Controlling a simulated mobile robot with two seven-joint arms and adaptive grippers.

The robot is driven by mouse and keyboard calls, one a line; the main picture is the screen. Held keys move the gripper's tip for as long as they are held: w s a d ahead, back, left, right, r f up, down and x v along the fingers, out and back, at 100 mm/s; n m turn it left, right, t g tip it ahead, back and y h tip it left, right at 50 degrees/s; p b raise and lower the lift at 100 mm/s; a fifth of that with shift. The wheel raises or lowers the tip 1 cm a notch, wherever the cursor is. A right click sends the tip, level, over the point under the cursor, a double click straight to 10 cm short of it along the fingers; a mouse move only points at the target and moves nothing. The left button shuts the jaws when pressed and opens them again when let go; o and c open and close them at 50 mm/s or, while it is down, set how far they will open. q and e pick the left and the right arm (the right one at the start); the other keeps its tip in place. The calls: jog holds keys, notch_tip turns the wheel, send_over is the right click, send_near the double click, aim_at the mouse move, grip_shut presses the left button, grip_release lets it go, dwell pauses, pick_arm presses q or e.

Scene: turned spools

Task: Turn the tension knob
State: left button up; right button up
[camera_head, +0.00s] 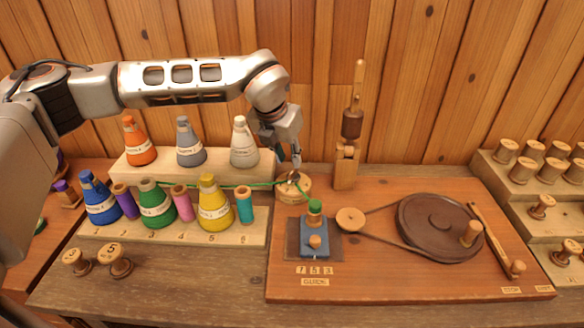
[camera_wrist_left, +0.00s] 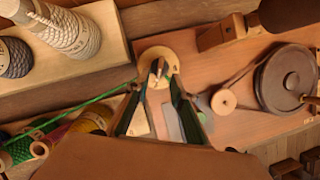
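A round wooden piece (camera_head: 294,187), which looks like the tension knob, sits at the board's back left corner with a green thread running to it from the left. In the left wrist view this piece (camera_wrist_left: 158,64) has a metal part across its top. My left gripper (camera_head: 288,160) points down just above it; its fingers also show in the wrist view (camera_wrist_left: 158,88), spread apart with nothing held between them. Contact with the piece cannot be told. A blue block (camera_head: 314,240) with a green top and a small wooden knob stands in front, above a GUIDE label. My right gripper is not in view.
Thread cones and spools fill the stepped rack (camera_head: 190,240) at left. A wooden post (camera_head: 347,165) stands behind. A dark wheel (camera_head: 438,225) with belt and a lever (camera_head: 495,240) are at right.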

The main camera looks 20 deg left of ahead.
aim_at(293, 171)
pick_arm(q)
jog(key=x, duration=0.5)
jog(key=shift+w+f, duration=0.1)
jog(key=shift+f, duration=0.25)
grip_shut()
